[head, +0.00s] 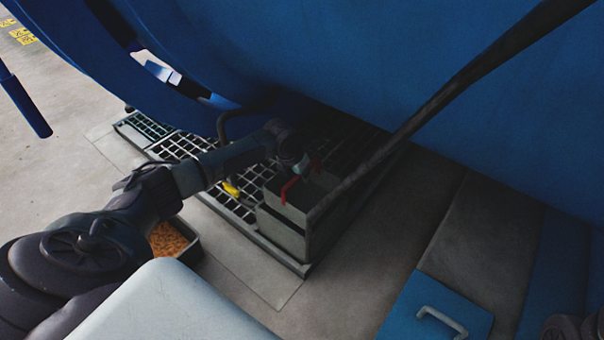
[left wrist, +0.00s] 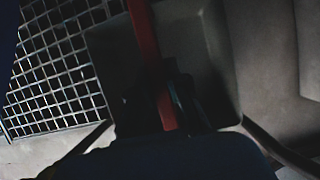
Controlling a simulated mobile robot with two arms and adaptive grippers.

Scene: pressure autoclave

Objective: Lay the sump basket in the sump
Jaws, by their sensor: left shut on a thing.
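The sump basket (head: 318,192) looks like a grey box with a red bail handle (head: 288,188). My left gripper (head: 298,168) reaches in from the left, above the basket, and is shut on the red handle. In the left wrist view the red handle (left wrist: 143,38) runs between the dark fingers (left wrist: 172,105), with the grey basket (left wrist: 215,55) beneath it. A grey box-like side (head: 280,232) shows directly below the basket; I cannot tell whether it is the sump or part of the basket, or whether they touch. The sump opening is hidden.
A floor grating (head: 180,146) lies left of and behind the basket, with a small yellow thing (head: 231,189) on it. A dark diagonal bar (head: 430,105) passes in front. A tray of orange-brown material (head: 192,252) sits beside my arm. The blue vessel (head: 330,50) overhangs.

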